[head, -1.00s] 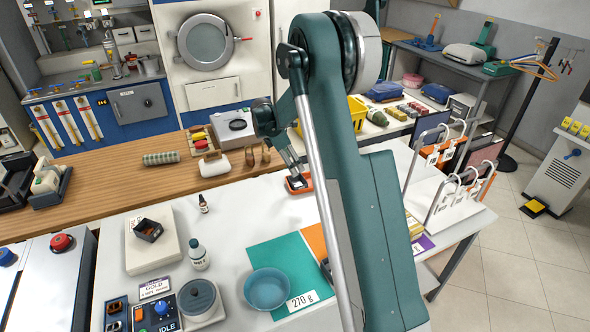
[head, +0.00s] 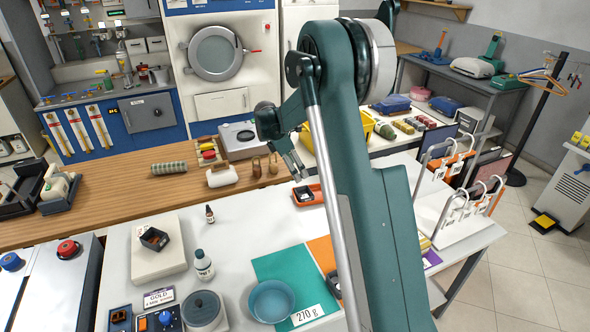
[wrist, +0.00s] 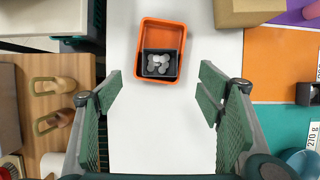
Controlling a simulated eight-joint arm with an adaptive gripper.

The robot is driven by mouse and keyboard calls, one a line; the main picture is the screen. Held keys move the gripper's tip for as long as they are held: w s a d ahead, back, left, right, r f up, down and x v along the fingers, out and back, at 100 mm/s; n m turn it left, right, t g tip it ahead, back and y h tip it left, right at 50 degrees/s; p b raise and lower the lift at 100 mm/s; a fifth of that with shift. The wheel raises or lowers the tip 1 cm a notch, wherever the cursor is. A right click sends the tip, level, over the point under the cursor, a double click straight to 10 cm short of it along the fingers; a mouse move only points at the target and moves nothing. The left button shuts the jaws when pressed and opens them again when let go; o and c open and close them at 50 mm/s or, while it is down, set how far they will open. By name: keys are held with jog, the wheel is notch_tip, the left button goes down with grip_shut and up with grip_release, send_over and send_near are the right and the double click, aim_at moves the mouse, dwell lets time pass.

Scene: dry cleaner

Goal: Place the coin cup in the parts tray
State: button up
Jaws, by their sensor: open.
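The coin cup (wrist: 144,73), a small dark square cup with grey coins in it, is upright inside the orange parts tray (wrist: 162,31), at the end nearer my gripper in the wrist view. In the head view the cup (head: 303,193) and the tray (head: 316,188) are on the white table, just beyond the mats. My gripper (wrist: 159,98) is open and empty, with its fingers wide apart and clear of the cup and tray. In the head view my gripper (head: 296,168) hangs above the tray. Whether the cup lies flat on the tray floor is hidden.
Another dark cup (head: 154,239) sits on a pale scale (head: 159,257) at left. A brown box (wrist: 248,12) stands right of the tray in the wrist view. Teal (head: 283,268) and orange mats and a blue bowl (head: 271,301) are nearer.

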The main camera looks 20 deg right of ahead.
jog(key=shift+r, duration=0.15)
jog(key=s+a+r+m+t+y, duration=0.15)
jog(key=s+a+r+m, duration=0.3)
jog(key=s+r, duration=0.65)
jog(key=s+a+r+m+t+y, duration=0.15)
jog(key=s+a+r+m, duration=0.35)
jog(key=s+r, duration=0.6)
jog(key=s+a+f+m+t, duration=0.1)
jog(key=s+a+m, duration=0.1)
jog(key=s, duration=0.7)
jog(key=s+a+f+m+t+y, duration=0.1)
jog(key=s+a+f+m, duration=0.1)
jog(key=s, duration=0.7)
jog(key=s+a+f+m+t, duration=0.2)
jog(key=s+a+m, duration=0.2)
jog(key=s, duration=0.6)
jog(key=shift+a, duration=0.4)
